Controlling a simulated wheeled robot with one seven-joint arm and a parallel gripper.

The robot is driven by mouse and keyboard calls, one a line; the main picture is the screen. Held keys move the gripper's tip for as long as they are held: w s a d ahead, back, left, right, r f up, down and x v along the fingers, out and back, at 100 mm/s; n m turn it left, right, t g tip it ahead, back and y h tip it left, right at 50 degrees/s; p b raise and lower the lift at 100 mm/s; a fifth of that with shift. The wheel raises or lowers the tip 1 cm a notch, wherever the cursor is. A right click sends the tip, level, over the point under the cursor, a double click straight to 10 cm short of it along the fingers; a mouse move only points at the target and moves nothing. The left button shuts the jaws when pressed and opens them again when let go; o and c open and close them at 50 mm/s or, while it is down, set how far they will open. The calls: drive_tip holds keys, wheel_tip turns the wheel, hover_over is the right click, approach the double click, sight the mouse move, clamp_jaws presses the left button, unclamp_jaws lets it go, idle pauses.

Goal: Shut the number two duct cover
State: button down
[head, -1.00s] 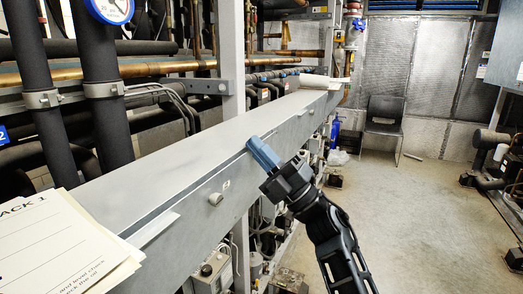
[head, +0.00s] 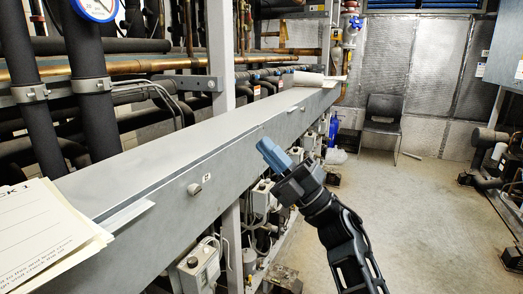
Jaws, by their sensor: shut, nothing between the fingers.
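The long grey duct (head: 232,160) runs from the lower left toward the back. A round knob (head: 195,188) sits on its front face beside a small label (head: 207,177) that seems to read 2. The grey cover (head: 170,160) lies along the duct's top, its near edge marked by a thin dark line. It looks down or almost down; I cannot tell whether it is fully flush. My gripper (head: 272,153), with blue-grey fingers, is shut and empty. In the picture it is just right of the duct's front edge, apparently not touching the cover.
Paper sheets (head: 45,235) lie on the duct at the lower left. A white roll or paper (head: 308,79) lies at its far end. Pipes and a gauge (head: 97,8) stand behind. Grey boxes (head: 198,265) hang below. The floor at right is open, with a chair (head: 383,115) at the back.

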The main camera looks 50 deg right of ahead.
drive_tip(key=s+d+b, duration=0.1)
drive_tip(key=s+d, duration=0.1)
drive_tip(key=s, duration=0.5)
drive_tip(key=n+g+h, duration=0.2)
drive_tip(key=n+g, duration=0.5)
drive_tip(key=n, duration=1.1)
approach(223, 152)
drive_tip(key=p+x, duration=0.3)
drive_tip(key=x, duration=0.4)
